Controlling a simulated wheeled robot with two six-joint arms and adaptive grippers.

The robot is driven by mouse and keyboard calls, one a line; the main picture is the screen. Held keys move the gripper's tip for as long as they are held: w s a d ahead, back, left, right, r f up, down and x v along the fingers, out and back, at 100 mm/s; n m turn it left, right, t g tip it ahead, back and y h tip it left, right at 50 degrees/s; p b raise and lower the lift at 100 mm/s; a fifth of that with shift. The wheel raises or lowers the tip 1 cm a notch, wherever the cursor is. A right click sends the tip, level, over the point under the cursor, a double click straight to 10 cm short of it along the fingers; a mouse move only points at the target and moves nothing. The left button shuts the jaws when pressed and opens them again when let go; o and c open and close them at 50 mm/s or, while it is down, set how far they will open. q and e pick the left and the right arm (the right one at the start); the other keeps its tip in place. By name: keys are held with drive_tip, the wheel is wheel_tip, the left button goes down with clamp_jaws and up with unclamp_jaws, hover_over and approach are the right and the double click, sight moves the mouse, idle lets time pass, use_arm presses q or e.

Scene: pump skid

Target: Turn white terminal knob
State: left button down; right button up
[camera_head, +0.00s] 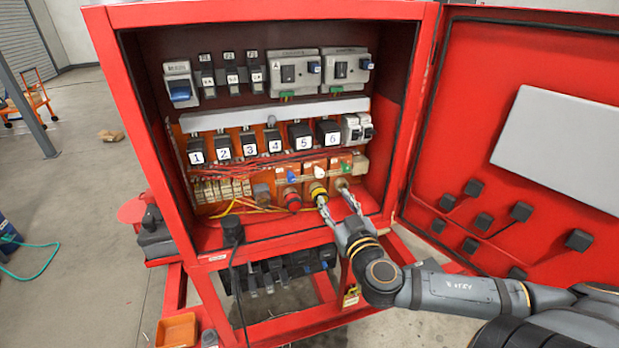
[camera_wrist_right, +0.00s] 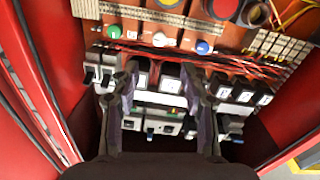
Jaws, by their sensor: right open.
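The white terminal knob (camera_head: 319,171) is in the lower row inside the red cabinet, between a blue knob (camera_head: 292,175) and a green one (camera_head: 345,167). My right gripper (camera_head: 337,204) is open and empty, its fingers pointing into the cabinet below the knob row. In the right wrist view, which is turned upside down, the white knob (camera_wrist_right: 160,40) lies beyond the gap between the open fingertips (camera_wrist_right: 162,78), not between them. No contact with the knob shows. My left gripper is not in view.
Large round connectors, one yellow (camera_head: 318,191) and one red (camera_head: 292,199), sit below the knobs near my right fingers. Numbered black breakers (camera_head: 275,141) and red wires lie above. The open cabinet door (camera_head: 460,130) stands at the right, beside my right arm.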

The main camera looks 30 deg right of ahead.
drive_tip(key=b, duration=0.5)
approach(320, 175)
drive_tip(key=w, duration=0.4)
drive_tip(key=w+d+p, duration=0.1)
drive_tip(key=w+d, duration=0.1)
drive_tip(key=shift+w+r, duration=0.1)
drive_tip(key=shift+r, duration=0.15)
drive_tip(key=shift+w+f, duration=0.15)
drive_tip(key=shift+w, duration=0.6)
drive_tip(key=shift+d, duration=0.1)
drive_tip(key=shift+c, duration=0.2)
clamp_jaws()
